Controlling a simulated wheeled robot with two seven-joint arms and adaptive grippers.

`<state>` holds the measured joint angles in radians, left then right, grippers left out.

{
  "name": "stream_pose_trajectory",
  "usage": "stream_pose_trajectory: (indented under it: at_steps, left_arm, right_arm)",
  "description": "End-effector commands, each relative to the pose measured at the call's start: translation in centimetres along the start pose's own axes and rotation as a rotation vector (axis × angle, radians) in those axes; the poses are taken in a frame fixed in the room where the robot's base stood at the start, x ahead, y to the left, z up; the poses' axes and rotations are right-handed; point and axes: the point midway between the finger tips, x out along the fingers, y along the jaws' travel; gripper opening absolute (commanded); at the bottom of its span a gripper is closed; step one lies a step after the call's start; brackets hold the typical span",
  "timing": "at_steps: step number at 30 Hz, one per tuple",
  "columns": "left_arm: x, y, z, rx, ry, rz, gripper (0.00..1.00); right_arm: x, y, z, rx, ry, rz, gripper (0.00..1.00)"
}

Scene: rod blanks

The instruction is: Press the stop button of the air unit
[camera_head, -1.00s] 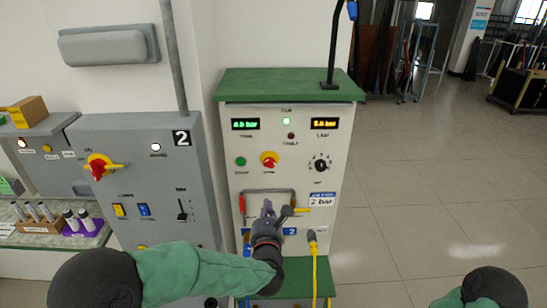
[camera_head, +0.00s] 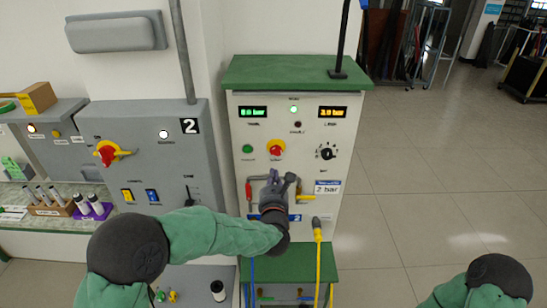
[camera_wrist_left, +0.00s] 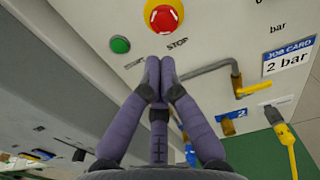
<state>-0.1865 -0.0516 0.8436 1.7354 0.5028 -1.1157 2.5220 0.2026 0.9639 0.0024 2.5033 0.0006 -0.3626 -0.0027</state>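The air unit (camera_head: 243,205) is a white cabinet with a green top. Its red stop button (camera_head: 276,148) sits on a yellow surround, to the right of a green button (camera_head: 248,149). In the left wrist view, the red button (camera_wrist_left: 163,15) is at the top edge, partly cut off, above the word STOP. My left gripper (camera_head: 274,177) is in front of the panel, below the stop button. In the wrist view its purple fingertips (camera_wrist_left: 160,66) are together with nothing between them, pointing at the panel just below STOP. They appear apart from the button. My right gripper is out of view.
A grey handle bar (camera_wrist_left: 210,72) and a yellow lever (camera_wrist_left: 255,88) are close right of my left fingers. A black knob (camera_head: 327,153), job card (camera_head: 327,187) and yellow hose (camera_head: 318,260) are on the right. A grey cabinet (camera_head: 180,170) stands left. The floor at right is clear.

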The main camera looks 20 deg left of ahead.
Motion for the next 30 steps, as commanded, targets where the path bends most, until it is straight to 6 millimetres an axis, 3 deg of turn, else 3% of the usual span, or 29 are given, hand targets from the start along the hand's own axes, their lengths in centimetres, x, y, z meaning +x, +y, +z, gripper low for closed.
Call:
stream_pose_trajectory:
  at_steps: [9,15,21,30]
  left_arm:
    - [5.1,0.1,0.1,0.001,0.000,0.003,0.00]
    - [7.5,0.0,0.1,0.000,0.000,0.002,0.00]
    - [8.7,0.0,0.0,0.000,0.000,0.001,0.00]
    - [8.9,0.0,0.0,0.000,0.000,0.000,0.00]
  right_arm:
    - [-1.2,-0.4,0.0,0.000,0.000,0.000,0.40]
    - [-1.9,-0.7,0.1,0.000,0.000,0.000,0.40]
    - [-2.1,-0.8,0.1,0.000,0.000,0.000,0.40]
    - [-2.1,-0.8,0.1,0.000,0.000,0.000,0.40]
